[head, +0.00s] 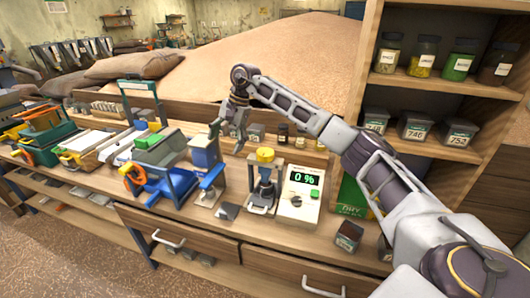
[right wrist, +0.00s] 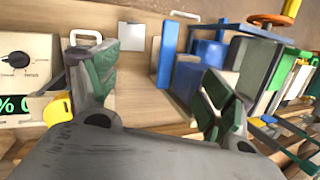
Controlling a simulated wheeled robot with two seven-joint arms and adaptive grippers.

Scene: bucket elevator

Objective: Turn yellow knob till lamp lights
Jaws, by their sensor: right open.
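The yellow knob (head: 265,155) sits on top of a small dark press-like device (head: 263,188) on the bench. Part of the knob shows at the left in the right wrist view (right wrist: 57,110), behind a finger. Beside it stands a pale meter box (head: 298,200) whose green display (head: 305,179) reads 0 %. A green button or lamp (head: 314,194) is on the box; I cannot tell which. My right gripper (head: 228,136) is open and empty, above and to the left of the knob, apart from it. Its spread fingers also show in the right wrist view (right wrist: 157,66). My left gripper is not in view.
A blue machine with an orange handwheel (head: 133,173) and a blue bin (head: 205,153) stand left of the knob device. Shelves with jars (head: 425,55) rise at the right. Small bottles (head: 283,133) line the bench back. Drawers (head: 178,242) run along the front.

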